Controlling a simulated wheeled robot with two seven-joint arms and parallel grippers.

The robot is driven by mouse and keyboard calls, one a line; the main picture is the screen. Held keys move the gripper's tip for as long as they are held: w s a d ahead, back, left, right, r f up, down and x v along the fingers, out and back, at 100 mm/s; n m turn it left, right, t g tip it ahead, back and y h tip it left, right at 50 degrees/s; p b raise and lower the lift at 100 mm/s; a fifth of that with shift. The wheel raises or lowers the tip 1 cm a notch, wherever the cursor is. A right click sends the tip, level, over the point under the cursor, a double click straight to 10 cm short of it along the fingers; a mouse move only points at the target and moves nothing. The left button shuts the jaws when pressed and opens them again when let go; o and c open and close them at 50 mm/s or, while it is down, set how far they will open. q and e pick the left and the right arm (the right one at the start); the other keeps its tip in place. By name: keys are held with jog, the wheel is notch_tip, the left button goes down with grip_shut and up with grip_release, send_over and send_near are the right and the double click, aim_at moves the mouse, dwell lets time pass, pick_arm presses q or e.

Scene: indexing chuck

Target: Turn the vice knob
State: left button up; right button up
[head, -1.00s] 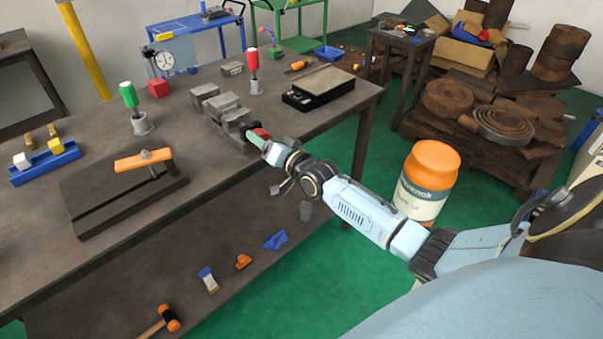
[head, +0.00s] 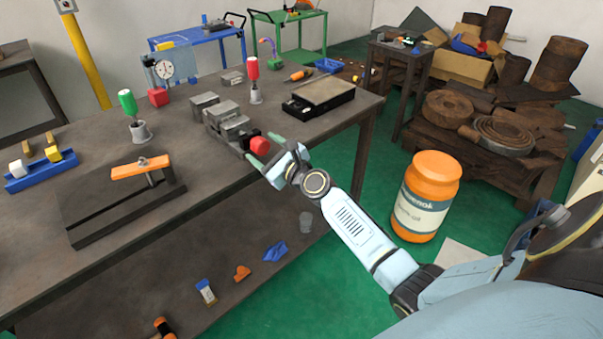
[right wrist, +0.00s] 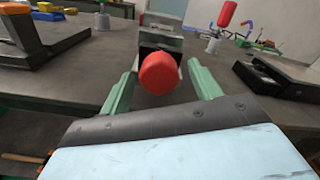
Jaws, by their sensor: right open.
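The vice (head: 227,124) is a grey metal block on the workbench (head: 190,158), near its front edge. Its red knob (head: 259,144) sticks out at the front, toward my right gripper; it shows large in the right wrist view (right wrist: 158,74). My right gripper (head: 267,150) is open. In the right wrist view its two green fingers (right wrist: 158,88) stand apart, one on each side of the knob, and the knob lies just ahead, between their tips. I see no clear contact. My left gripper is not in any view.
On the bench stand a black tray box (head: 318,96), a red-handled tool (head: 254,78), a green-handled tool (head: 130,108) and an orange-handled clamp fixture (head: 140,167). A large orange jar (head: 426,196) stands beyond my right arm. A lower shelf holds small objects.

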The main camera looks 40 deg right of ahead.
jog(key=m, duration=0.4)
jog(key=shift+m+p, duration=0.3)
jog(key=shift+m, duration=0.1)
jog(key=s+d+p, duration=0.1)
jog(key=s, duration=1.2)
jog(key=shift+d, duration=0.25)
jog(key=shift+s, duration=0.1)
